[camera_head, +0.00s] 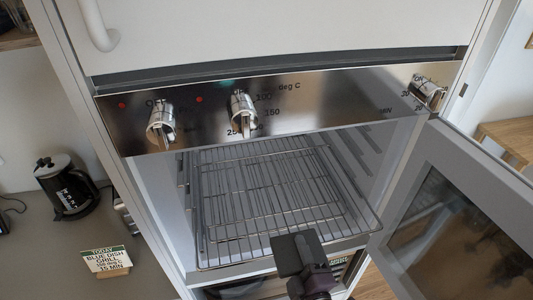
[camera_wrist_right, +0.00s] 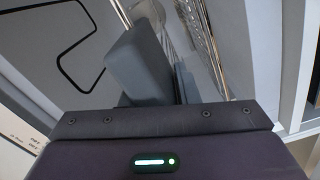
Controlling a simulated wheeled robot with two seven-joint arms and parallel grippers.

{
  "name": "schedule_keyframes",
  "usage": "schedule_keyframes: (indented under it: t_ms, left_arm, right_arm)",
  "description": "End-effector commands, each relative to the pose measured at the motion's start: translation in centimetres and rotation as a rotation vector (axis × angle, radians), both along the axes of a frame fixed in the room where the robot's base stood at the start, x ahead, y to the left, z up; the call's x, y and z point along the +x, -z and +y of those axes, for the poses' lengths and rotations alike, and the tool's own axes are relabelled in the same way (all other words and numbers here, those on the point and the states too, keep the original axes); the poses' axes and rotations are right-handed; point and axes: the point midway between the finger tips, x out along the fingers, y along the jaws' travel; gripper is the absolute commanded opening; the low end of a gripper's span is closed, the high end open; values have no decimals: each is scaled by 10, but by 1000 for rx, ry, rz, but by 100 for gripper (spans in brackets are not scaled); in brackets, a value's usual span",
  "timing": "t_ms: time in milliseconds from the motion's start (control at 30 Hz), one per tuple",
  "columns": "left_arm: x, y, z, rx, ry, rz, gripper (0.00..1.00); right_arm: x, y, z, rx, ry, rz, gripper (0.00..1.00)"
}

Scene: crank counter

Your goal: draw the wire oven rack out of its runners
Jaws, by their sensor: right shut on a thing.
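The wire oven rack (camera_head: 262,190) lies level in the open oven cavity. Its front part reaches forward toward me, and its rear part is between the cavity's side walls. Bright wires (camera_wrist_right: 206,38) show beyond the fingers in the right wrist view. My left gripper is not in view.
The oven door (camera_head: 415,190) stands open at the right, close to the rack's right side. A control panel (camera_head: 320,100) with knobs is above. A black kettle (camera_head: 66,187) and a small sign (camera_head: 106,260) stand on the counter at left.

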Motion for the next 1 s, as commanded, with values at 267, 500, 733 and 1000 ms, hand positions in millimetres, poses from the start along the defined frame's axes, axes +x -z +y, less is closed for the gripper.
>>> schedule_keyframes:
  t_ms: [267,500,733,1000]
  left_arm:
    - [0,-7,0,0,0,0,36]
    - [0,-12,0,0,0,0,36]
    - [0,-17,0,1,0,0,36]
    - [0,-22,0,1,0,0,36]
  right_arm:
    - [-14,1,-4,1,-1,7,1]
    - [-25,1,-8,1,-1,7,1]
    - [-36,1,-11,2,-1,7,1]
    - [-49,1,-15,2,-1,7,1]
